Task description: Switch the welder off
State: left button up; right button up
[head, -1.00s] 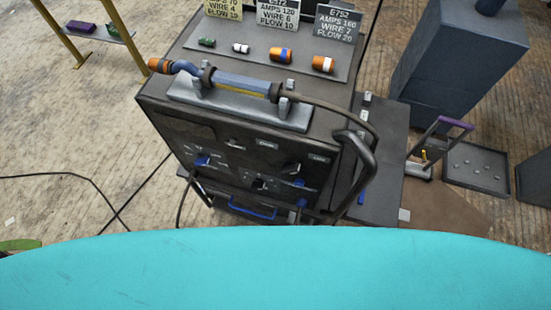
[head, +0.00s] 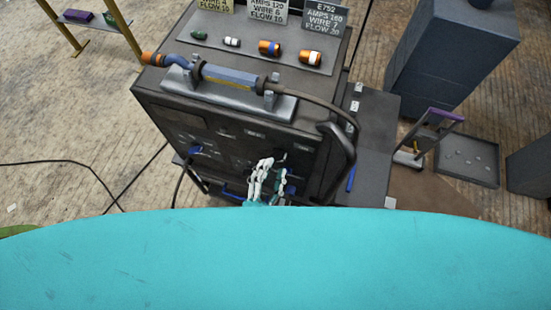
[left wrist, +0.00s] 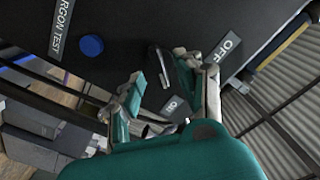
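The welder (head: 235,135) is a dark box with a front panel of knobs and labels, seen from above in the head view. My left gripper (head: 267,174) is in front of the lower right of that panel. In the left wrist view my left gripper (left wrist: 172,88) has its fingers spread. A black switch lever (left wrist: 184,72) stands between the fingers, close to the right one; whether they touch is unclear. An OFF label (left wrist: 226,46) is at its upper right and an ON label (left wrist: 174,106) below it. My right gripper is not in view.
A blue button (left wrist: 91,45) sits beside the ARGON TEST label (left wrist: 62,25). A torch (head: 230,78) with a hose lies on the welder's top. A black curved handle (head: 342,150) rises at its right front. A blue cabinet (head: 450,65) and a grey tray (head: 467,160) stand to the right.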

aim_at(278, 158)
pick_arm(q)
jog(key=shift+x, duration=1.4)
jog(key=shift+c, duration=0.4)
grip_shut()
